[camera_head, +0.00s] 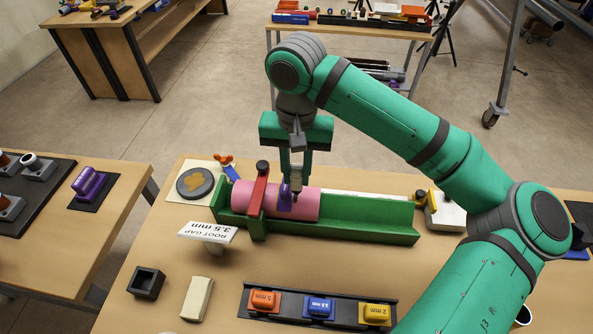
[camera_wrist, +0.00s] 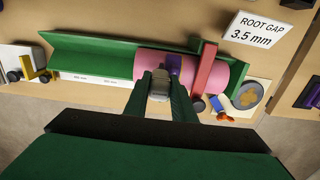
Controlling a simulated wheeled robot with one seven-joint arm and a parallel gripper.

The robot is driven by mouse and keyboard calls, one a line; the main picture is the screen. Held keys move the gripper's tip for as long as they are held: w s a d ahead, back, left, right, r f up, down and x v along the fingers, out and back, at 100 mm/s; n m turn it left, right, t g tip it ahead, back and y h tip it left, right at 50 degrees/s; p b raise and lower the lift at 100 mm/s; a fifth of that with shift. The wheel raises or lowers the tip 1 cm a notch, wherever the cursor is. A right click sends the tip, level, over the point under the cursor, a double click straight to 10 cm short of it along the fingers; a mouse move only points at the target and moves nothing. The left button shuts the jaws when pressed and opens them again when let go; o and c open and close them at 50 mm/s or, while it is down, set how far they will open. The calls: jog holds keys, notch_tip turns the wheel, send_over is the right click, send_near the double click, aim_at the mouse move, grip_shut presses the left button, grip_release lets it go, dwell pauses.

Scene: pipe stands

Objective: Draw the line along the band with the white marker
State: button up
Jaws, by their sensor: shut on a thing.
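A pink pipe (camera_head: 307,206) lies in a long green channel (camera_head: 375,222) on the table, under a red clamp bar (camera_head: 258,190). A purple band (camera_head: 284,198) wraps around the pipe just right of the clamp; it also shows in the wrist view (camera_wrist: 174,64). My gripper (camera_head: 296,179) points down over the pipe at the band. It is shut on a pale grey-white marker (camera_wrist: 159,84), held upright between the fingers. The marker's tip is hidden, so I cannot tell whether it touches the band.
A "ROOT GAP 3.5 mm" sign (camera_head: 208,233) stands in front of the channel. A black rack (camera_head: 340,309) with orange, blue and yellow blocks lies near the front. A black open box (camera_head: 146,283) and a cream block (camera_head: 197,298) sit front left. The channel's right part is empty.

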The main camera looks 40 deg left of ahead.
jog(key=shift+f, duration=0.95)
dwell(0.7)
jog(key=shift+w+a+r, duration=0.2)
jog(key=shift+w+a, duration=0.15)
jog(key=shift+w, duration=0.3)
dwell(0.4)
jog(key=shift+w+a+f, duration=0.25)
jog(key=shift+w+a, duration=0.15)
jog(key=shift+w, duration=0.15)
dwell(0.3)
jog(key=shift+s+d+r, duration=0.2)
jog(key=shift+s+d, duration=0.05)
jog(key=shift+s, duration=0.05)
dwell(0.3)
jog(key=shift+s+d+f, duration=0.2)
jog(key=shift+s+d, duration=0.35)
jog(key=shift+s, duration=0.35)
dwell(0.5)
jog(key=shift+w+a+r, duration=0.2)
jog(key=shift+w, duration=0.15)
jog(key=shift+w+a, duration=0.15)
jog(key=shift+a, duration=0.05)
jog(key=shift+w+a+f, duration=0.25)
jog(key=shift+w+a, duration=0.1)
jog(key=shift+w, duration=0.4)
dwell(0.7)
jog(key=shift+s+d+r, duration=0.15)
jog(key=shift+s+r, duration=0.05)
jog(key=shift+s, duration=0.15)
